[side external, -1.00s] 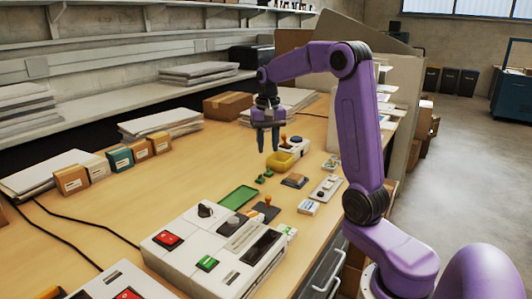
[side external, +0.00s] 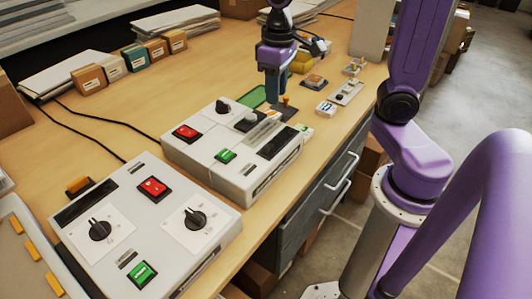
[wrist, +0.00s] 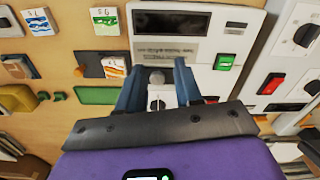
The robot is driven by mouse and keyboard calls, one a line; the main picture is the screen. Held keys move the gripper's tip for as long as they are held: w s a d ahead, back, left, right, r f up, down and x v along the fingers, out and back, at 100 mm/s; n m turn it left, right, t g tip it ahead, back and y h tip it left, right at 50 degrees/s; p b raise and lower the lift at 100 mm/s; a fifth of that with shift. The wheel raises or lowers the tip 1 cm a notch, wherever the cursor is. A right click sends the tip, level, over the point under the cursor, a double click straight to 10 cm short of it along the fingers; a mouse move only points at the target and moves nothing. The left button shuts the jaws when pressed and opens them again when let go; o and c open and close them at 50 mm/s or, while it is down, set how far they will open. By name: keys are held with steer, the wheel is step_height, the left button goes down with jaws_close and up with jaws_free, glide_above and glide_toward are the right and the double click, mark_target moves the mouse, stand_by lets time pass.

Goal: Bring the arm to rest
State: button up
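My gripper (side external: 273,92) hangs pointing down over the far end of the rear white laminator-like unit (side external: 205,165). In the wrist view my gripper (wrist: 158,90) has its two blue-grey fingers well apart. A grey rounded part and a pale knob of the machine show between them; I see nothing held. The rear unit has a red button (side external: 187,132), a green button (side external: 226,156), a black knob (side external: 222,106) and a dark display (side external: 278,142). I cannot tell the exact height of the fingertips above it.
A front control unit (side external: 150,235) with knobs and buttons stands nearer. A green tray (side external: 254,96), small cards (side external: 325,108) and a switch plate (side external: 346,92) lie near my gripper. Small boxes (side external: 134,58) stand along the back. Bare wood (side external: 115,115) shows at the left.

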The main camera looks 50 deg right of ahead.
steer(key=s+a+f+n, duration=0.2)
steer(key=s+n, duration=0.3)
steer(key=s, duration=0.4)
steer(key=s+a+f+n, duration=0.1)
steer(key=s+f+n, duration=0.1)
steer(key=s+n, duration=0.3)
steer(key=s, duration=0.3)
steer(key=shift+s+a, duration=0.35)
steer(key=shift+a, duration=0.05)
